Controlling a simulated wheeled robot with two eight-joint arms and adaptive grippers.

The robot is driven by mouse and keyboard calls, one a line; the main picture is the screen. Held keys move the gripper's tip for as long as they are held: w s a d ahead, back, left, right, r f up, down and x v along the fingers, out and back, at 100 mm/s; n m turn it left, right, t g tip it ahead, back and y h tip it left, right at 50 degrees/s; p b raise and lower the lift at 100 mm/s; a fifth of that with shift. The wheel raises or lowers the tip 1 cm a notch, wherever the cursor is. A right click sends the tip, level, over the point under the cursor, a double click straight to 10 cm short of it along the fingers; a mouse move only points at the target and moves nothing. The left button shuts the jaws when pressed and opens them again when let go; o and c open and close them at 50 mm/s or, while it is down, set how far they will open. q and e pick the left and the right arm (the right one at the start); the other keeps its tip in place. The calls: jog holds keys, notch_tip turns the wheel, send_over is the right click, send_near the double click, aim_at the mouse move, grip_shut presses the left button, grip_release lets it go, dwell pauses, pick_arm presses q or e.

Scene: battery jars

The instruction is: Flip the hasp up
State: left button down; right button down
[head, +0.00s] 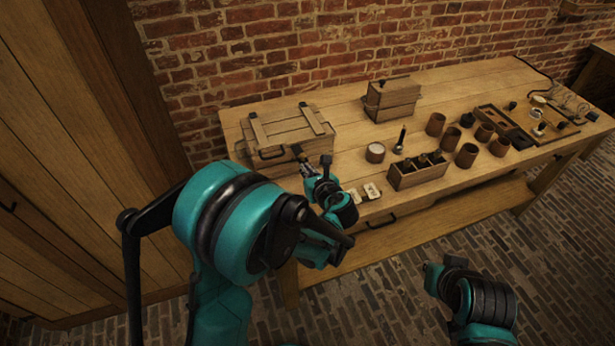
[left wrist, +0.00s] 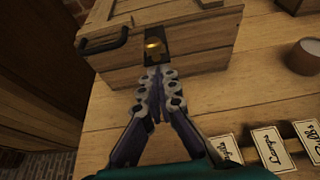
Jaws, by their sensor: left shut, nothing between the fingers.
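The wooden chest (head: 290,133) stands at the left end of the bench, its lid down. Its dark metal hasp (left wrist: 156,45), with a brass knob, is on the front, in the middle of the left wrist view; the hasp also shows small in the head view (head: 297,150). My left gripper (left wrist: 158,76) is shut and empty, with its fingertips just below and in front of the hasp. I cannot tell whether they touch it. It also shows in the head view (head: 305,166).
A dark handle (left wrist: 103,42) sits on the chest front, left of the hasp. Label cards (left wrist: 267,146) lie on the bench to the right. A round jar (head: 375,152), a smaller box (head: 391,100) and a bottle crate (head: 417,176) stand farther right.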

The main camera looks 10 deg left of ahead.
pick_arm(q)
jog(key=shift+r, duration=0.1)
notch_tip(320, 180, up, 2)
jog(key=shift+w+r+p, duration=0.15)
jog(key=shift+p, duration=0.6)
